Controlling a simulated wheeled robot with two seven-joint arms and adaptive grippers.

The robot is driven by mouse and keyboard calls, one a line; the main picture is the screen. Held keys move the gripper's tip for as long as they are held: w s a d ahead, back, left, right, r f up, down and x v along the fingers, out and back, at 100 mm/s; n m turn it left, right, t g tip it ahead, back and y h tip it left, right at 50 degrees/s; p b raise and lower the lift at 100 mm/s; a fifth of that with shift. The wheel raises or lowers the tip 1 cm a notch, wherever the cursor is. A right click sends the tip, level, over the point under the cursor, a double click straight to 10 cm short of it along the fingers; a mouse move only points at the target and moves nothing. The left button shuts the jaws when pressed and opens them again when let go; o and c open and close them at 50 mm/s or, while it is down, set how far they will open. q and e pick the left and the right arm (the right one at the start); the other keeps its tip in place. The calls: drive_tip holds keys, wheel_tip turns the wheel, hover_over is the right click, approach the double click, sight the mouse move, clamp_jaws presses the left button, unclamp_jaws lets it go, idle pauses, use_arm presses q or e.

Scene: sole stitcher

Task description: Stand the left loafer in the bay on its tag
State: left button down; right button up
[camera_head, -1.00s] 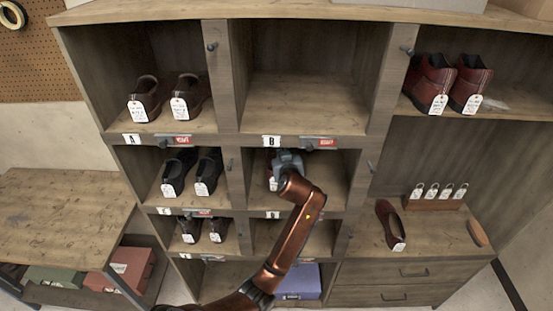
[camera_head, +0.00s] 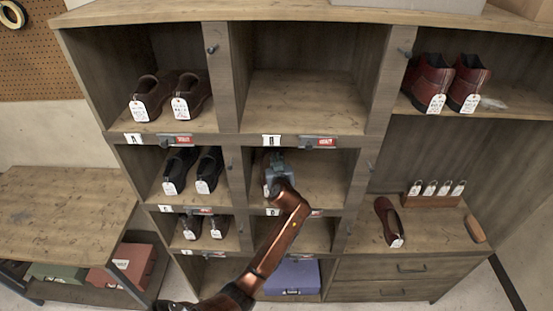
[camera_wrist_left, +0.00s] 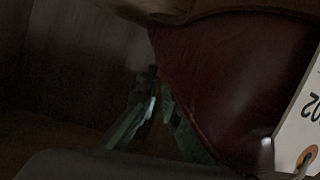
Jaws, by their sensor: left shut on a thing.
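My left gripper (camera_head: 275,163) is inside the middle-row bay under the B label (camera_head: 271,141), near the bay's left wall. It is shut on a dark red loafer (camera_wrist_left: 225,75), which fills the right of the left wrist view. A white tag (camera_wrist_left: 302,130) with dark digits hangs from it. The green fingers of the gripper also show in the left wrist view (camera_wrist_left: 155,118), at the loafer's edge. In the head view the gripper and wrist hide most of this loafer. Another brown-red loafer (camera_head: 386,215) with a white tag lies on the right counter.
Tagged pairs of shoes stand in the left bays (camera_head: 158,97) and on the upper right shelf (camera_head: 446,82). The bay above my gripper (camera_head: 300,105) is empty. A wooden rack (camera_head: 432,200) with several tags and a brown oblong object (camera_head: 475,229) are on the counter.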

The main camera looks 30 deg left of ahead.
use_arm(q)
drive_tip(key=c, duration=2.1)
unclamp_jaws()
drive_tip(key=shift+d, duration=0.1)
drive_tip(key=b+v, duration=0.1)
drive_tip(key=v, duration=1.1)
